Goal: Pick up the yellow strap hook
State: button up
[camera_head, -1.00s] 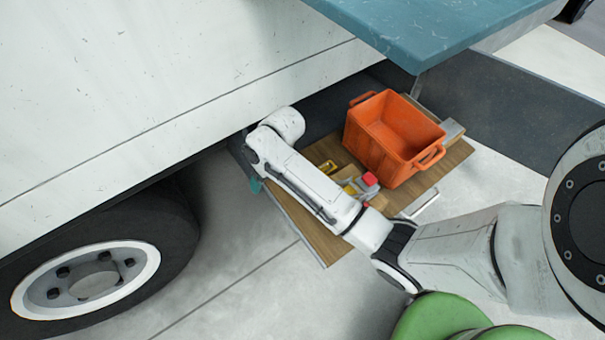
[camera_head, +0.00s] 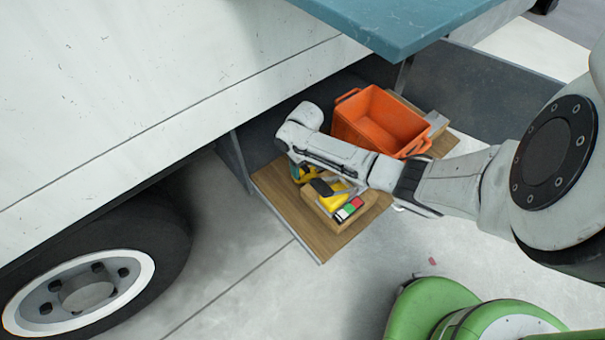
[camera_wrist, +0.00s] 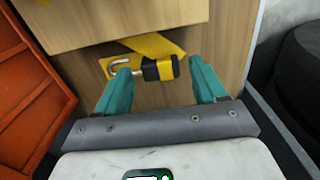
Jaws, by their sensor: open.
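The yellow strap hook (camera_wrist: 164,68) lies on the wooden board in the wrist view. It has a yellow and black body, a silver hook at its left end and a folded yellow strap (camera_wrist: 155,44) behind it. My gripper (camera_wrist: 160,66) is open and empty, with its two teal fingers apart. The fingertips frame the hook from left and right, and the left one is near the silver end. I cannot tell whether they touch it. In the head view my forearm and wrist hide most of the gripper and hook.
An orange crate (camera_head: 350,122) stands behind my arm and shows at left in the wrist view (camera_wrist: 28,115). A wooden box (camera_head: 325,212) with yellow, red and green items stands close by on the wooden board (camera_head: 285,207). The white truck body and its blue ledge (camera_head: 400,20) overhang.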

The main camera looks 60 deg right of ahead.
aim_at(304, 172)
jog(key=f, duration=0.1)
jog(key=f+b, duration=0.1)
jog(key=f, duration=0.1)
jog(key=f+b, duration=0.1)
jog(key=f, duration=0.1)
jog(key=shift+w+d+f, duration=0.1)
jog(key=shift+w+d, duration=0.15)
jog(key=shift+d, duration=0.05)
jog(key=shift+c, duration=0.5)
jog(key=c, duration=0.7)
